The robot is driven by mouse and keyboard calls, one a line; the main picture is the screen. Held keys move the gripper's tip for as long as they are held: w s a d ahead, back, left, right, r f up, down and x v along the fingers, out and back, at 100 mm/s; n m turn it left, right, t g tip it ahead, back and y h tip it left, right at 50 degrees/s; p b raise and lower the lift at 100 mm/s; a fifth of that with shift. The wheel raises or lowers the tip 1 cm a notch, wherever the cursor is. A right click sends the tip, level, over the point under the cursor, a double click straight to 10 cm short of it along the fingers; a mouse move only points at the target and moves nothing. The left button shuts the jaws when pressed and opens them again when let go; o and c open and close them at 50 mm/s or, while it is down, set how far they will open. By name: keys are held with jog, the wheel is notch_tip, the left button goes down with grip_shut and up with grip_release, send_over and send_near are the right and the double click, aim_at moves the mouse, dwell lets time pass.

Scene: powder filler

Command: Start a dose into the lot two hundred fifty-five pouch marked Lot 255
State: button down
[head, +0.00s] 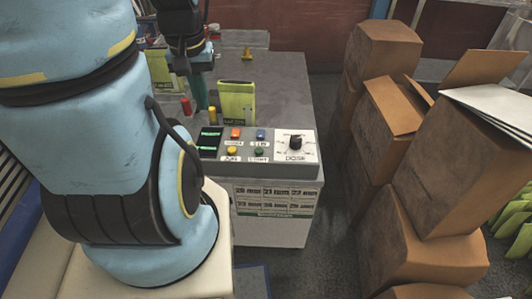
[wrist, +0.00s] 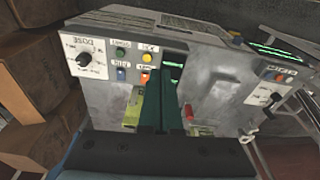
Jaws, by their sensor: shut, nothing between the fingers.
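The filler's control panel (head: 257,145) has an orange button (head: 235,132), a blue button (head: 260,133), a yellow button (head: 232,149), a green button (head: 258,151) and a black dose dial (head: 295,142). The labels by the buttons are small; the one by the green button seems to read START. A lime-green pouch (head: 237,98) stands behind the panel; I cannot read its lot number. My gripper (head: 200,92) is shut and empty, pointing down left of the pouch. In the wrist view its teal fingers (wrist: 170,95) are together, between the pouch (wrist: 133,105) and a red object (wrist: 189,113), with the panel beyond.
A red cylinder (head: 186,106) and a yellow one (head: 211,115) stand near my gripper. Stacked cardboard boxes (head: 410,150) line the right side. Another panel with an orange button and dial (wrist: 264,97) shows right in the wrist view. The grey top (head: 285,85) right of the pouch is clear.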

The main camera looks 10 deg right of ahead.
jog(key=shift+d, duration=0.1)
jog(key=m+t+y+b, duration=0.35)
jog(key=m+y, duration=0.45)
jog(key=m, duration=0.6)
send_over(263, 150)
notch_tip(263, 150, down, 12)
jog(key=shift+s+g, duration=0.1)
jog(key=shift+g, duration=0.25)
jog(key=shift+b, duration=0.3)
notch_tip(263, 150, down, 9)
jog(key=b, duration=0.6)
jog(key=shift+r+b, duration=0.15)
jog(key=shift+b, duration=0.15)
jog(key=shift+f+b, duration=0.35)
jog(key=shift+f, duration=0.05)
